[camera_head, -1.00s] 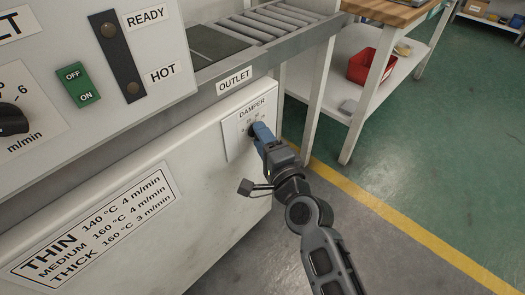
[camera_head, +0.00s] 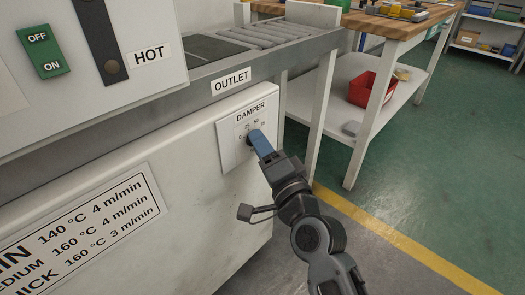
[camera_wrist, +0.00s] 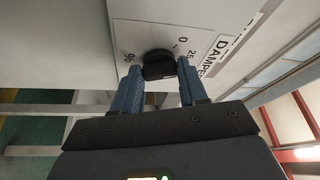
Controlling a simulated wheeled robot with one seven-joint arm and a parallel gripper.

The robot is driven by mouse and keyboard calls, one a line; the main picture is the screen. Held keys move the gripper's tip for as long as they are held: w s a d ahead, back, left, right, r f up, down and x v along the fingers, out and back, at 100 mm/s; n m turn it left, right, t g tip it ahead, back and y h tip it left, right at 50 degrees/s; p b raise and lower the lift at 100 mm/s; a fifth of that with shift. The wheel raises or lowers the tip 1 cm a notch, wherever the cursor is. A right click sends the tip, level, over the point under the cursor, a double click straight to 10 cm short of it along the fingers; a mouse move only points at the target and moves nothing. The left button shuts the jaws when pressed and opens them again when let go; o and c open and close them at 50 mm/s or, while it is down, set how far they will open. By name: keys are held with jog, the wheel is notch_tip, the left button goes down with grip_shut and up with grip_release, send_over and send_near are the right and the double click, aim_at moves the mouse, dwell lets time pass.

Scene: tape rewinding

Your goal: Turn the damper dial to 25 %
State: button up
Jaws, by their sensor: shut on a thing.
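The black damper dial (camera_wrist: 158,58) sits on a white plate (camera_head: 230,155) labelled DAMPER, low on the machine's front below the OUTLET label. In the head view the marks 0, 25, 50 and 75 show around it, and the dial itself is mostly hidden behind my fingers. My gripper (camera_head: 259,143) is at the plate with its blue fingers on the dial. In the wrist view my gripper (camera_wrist: 160,74) has one finger on each side of the dial and is shut on it. I cannot make out which mark the dial points to.
A green OFF/ON switch (camera_head: 43,52) and a dark lever (camera_head: 98,38) are on the panel at upper left. A roller conveyor (camera_head: 262,34) runs above the dial. A bench with a red bin (camera_head: 366,88) on its shelf stands to the right. The floor at right is clear.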

jog(key=shift+f, duration=0.1)
jog(key=o, duration=1.1)
jog(key=shift+c, duration=0.2)
jog(key=r+v, duration=0.1)
jog(key=v, duration=0.6)
jog(key=shift+s+d+f, duration=0.25)
jog(key=shift+s+f, duration=0.1)
jog(key=shift+f, duration=0.15)
jog(key=shift+f, duration=0.1)
